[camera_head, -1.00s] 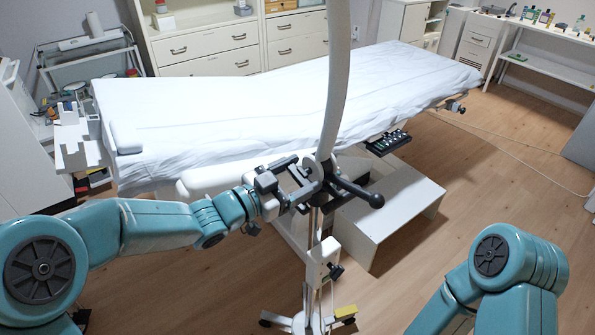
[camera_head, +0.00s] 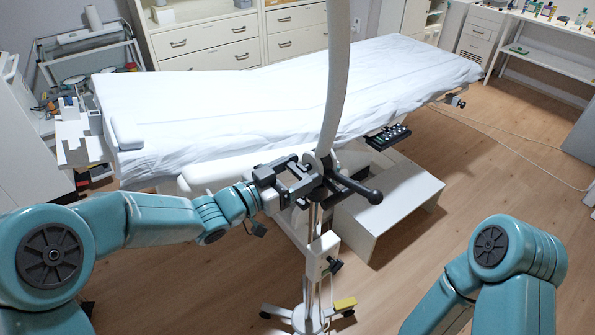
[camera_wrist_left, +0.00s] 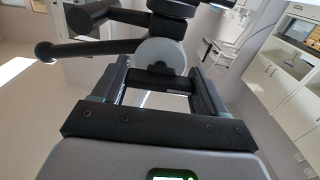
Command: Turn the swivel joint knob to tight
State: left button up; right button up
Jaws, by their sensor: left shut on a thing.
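The swivel joint (camera_head: 320,175) sits on a pole stand, below a thick pale curved arm that rises out of the top of the head view. A dark bar with a ball end (camera_head: 374,197) sticks out from it to the right. In the left wrist view, a dark knob (camera_wrist_left: 158,80) with a pale round disc behind it lies between the fingers. My left gripper (camera_head: 305,178) reaches in from the left and is shut on the knob; the exact contact is partly hidden. My right arm shows at the lower right, with its gripper out of view.
The couch with a white sheet (camera_head: 250,105) stands behind the pole. A white step (camera_head: 390,215) and a dark button panel (camera_head: 388,136) are to the right. The wheeled stand base (camera_head: 305,318) is below. Open wooden floor lies at the right.

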pick_arm(q)
jog(key=o, duration=1.1)
jog(key=shift+c, duration=0.2)
jog(key=b+v, duration=0.1)
jog(key=v, duration=1.5)
jog(key=shift+s+b, duration=0.15)
jog(key=shift+b, duration=0.15)
